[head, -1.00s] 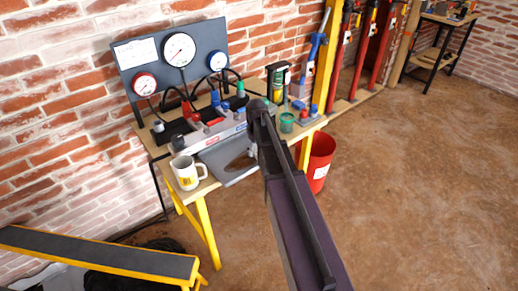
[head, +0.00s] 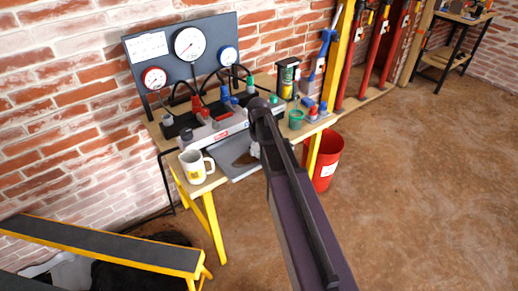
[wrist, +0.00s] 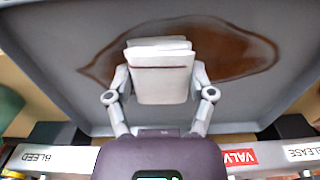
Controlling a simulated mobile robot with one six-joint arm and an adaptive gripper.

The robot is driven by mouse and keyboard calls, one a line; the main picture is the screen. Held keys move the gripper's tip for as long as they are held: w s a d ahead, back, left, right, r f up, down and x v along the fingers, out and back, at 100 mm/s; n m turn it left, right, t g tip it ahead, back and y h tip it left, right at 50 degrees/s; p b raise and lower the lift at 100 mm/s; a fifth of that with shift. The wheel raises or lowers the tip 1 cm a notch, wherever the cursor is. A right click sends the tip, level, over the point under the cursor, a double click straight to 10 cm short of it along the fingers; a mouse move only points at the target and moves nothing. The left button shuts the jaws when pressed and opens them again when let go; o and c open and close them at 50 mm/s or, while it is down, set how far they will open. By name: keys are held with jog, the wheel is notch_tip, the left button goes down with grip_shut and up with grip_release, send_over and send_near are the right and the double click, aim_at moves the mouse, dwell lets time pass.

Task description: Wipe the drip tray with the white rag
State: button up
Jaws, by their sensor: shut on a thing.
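The drip tray (head: 238,172) is a shallow grey tray at the front of the small bench, below the valve block. In the wrist view the tray (wrist: 285,85) fills most of the picture, with a wet brown stain (wrist: 235,48) across its floor. My gripper (wrist: 162,80) is shut on the white rag (wrist: 160,85), a folded pad with a reddish-brown line across it. The rag is over the stain and covers its middle; I cannot tell if it touches the tray. In the head view my arm hides most of the gripper, and only a bit of white rag (head: 255,150) shows.
A white mug (head: 194,167) stands at the tray's left. The valve block (head: 218,130) and gauge board (head: 182,55) are behind it. A green cup (head: 296,119) stands right of my arm. A red bucket (head: 328,165) is on the floor. Open floor lies to the right.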

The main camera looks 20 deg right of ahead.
aim_at(240, 160)
jog(key=shift+s+a+f, duration=0.1)
jog(key=shift+s+a, duration=0.25)
jog(key=shift+a, duration=0.55)
jog(key=shift+s+a, duration=0.3)
jog(key=shift+a, duration=0.6)
jog(key=shift+s+a, duration=0.3)
jog(key=shift+a, duration=0.65)
jog(key=shift+s+a, duration=0.3)
jog(key=shift+a, duration=0.6)
jog(key=shift+w, duration=0.15)
jog(key=shift+w+a, duration=0.25)
jog(key=shift+w, duration=0.3)
